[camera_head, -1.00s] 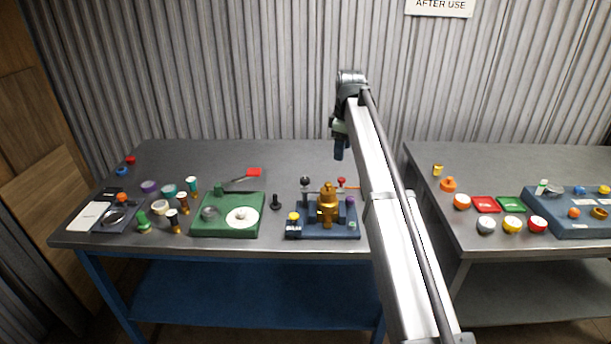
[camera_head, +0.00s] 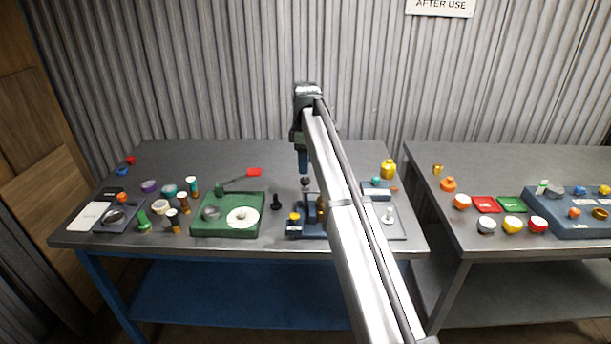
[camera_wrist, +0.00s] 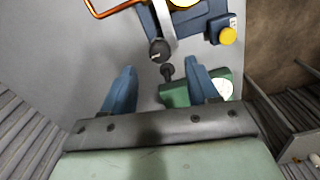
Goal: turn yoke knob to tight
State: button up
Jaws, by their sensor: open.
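The yoke fixture is a blue base (camera_head: 297,233) with a brass valve body (camera_head: 321,209), mostly hidden behind my arm in the head view. A dark round knob (camera_head: 306,182) tops its post; in the wrist view a black knob with a light mark (camera_wrist: 159,51) sits at the end of a grey bar, beyond the fingertips. I take this to be the yoke knob. My gripper (camera_head: 303,170) points down just above the knob in the head view.
A small black knobbed peg (camera_head: 276,202) stands left of the fixture, near the green tray (camera_head: 254,228). A yellow button (camera_head: 294,217) sits on the fixture's left corner. A grey plate (camera_head: 398,232) and yellow object (camera_head: 388,170) lie right of my arm.

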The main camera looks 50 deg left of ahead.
aim_at(306, 178)
jog(key=shift+f, duration=2.7)
jog(key=shift+c, duration=0.2)
jog(key=c, duration=1)
